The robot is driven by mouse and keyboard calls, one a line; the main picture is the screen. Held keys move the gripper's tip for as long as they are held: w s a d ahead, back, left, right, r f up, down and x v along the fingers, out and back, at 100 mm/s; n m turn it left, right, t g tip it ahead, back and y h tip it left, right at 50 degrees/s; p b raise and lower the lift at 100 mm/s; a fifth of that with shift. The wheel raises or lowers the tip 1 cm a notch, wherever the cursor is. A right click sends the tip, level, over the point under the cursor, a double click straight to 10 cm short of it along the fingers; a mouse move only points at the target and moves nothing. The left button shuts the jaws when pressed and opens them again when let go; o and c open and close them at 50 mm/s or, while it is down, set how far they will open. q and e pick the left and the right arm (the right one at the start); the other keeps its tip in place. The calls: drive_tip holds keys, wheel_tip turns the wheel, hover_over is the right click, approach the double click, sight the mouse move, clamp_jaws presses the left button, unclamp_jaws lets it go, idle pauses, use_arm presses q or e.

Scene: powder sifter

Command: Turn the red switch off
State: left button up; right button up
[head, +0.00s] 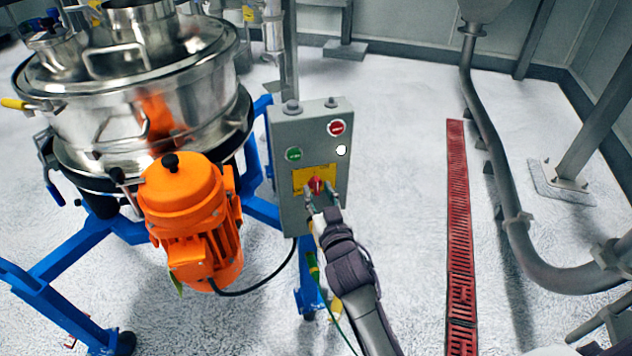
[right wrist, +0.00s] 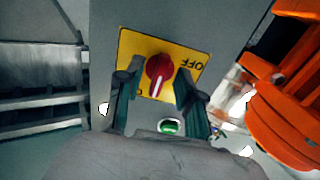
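The red switch (head: 316,185) is a rotary knob on a yellow plate (head: 300,178), low on the front of a grey control box (head: 290,140). In the right wrist view the red knob (right wrist: 159,67) has a white pointer line, and "OFF" reads upside down on the yellow plate (right wrist: 189,70). My right gripper (head: 323,192) is at the knob, and in the right wrist view its open fingers (right wrist: 158,85) stand on either side of the knob, with gaps visible. My left gripper is not in view.
The box also carries a red button (head: 336,128), a green button (head: 293,154) and a white lamp (head: 341,150). A steel sifter (head: 150,95) with an orange motor (head: 185,200) on a blue frame stands left. Open floor lies right, with a red drain grate (head: 459,220).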

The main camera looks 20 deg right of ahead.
drive_tip(key=shift+w, duration=0.15)
drive_tip(key=shift+r, duration=0.1)
clamp_jaws()
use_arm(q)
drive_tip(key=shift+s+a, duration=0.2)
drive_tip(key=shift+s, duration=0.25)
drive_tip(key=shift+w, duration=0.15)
